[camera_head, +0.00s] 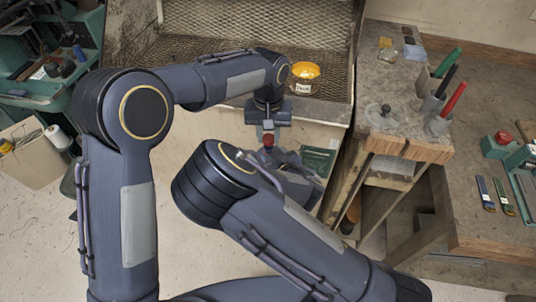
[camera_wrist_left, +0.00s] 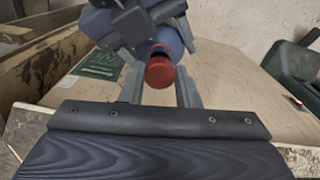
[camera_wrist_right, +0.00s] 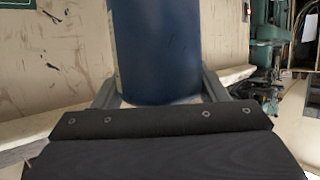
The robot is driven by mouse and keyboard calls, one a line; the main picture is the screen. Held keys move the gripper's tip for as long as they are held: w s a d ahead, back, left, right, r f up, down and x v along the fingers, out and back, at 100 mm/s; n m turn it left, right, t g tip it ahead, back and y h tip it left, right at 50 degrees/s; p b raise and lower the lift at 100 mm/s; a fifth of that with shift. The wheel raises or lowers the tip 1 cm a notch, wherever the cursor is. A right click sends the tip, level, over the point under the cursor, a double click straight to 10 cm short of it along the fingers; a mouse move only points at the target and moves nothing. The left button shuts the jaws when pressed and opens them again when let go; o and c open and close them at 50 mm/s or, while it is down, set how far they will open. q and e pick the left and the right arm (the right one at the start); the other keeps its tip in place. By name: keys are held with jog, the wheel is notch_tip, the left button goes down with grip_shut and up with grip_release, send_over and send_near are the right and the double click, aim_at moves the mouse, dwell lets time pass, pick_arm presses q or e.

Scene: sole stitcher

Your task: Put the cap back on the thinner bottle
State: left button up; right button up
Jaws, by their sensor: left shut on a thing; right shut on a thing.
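The red cap (camera_wrist_left: 159,73) is between the fingers of my left gripper (camera_wrist_left: 160,92), which is shut on it. It also shows in the head view (camera_head: 268,140), below the left gripper (camera_head: 268,126). The blue thinner bottle (camera_wrist_right: 156,50) stands between the fingers of my right gripper (camera_wrist_right: 160,88), which is shut on its body. In the left wrist view the bottle's top (camera_wrist_left: 168,36) is right behind the cap, lined up with it. I cannot tell whether cap and bottle mouth touch. My right arm hides most of the bottle in the head view.
A yellow-lidded jar (camera_head: 305,72) stands on the mesh booth behind the left gripper. A green booklet (camera_head: 318,160) lies close to the right of the grippers. A worn workbench (camera_head: 375,85) with pens in holders is at the right.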

pick_arm(q)
jog(key=shift+s+r, duration=0.1)
jog(key=shift+s, duration=0.05)
dwell(0.5)
jog(key=shift+f, duration=0.95)
jog(key=shift+f, duration=0.5)
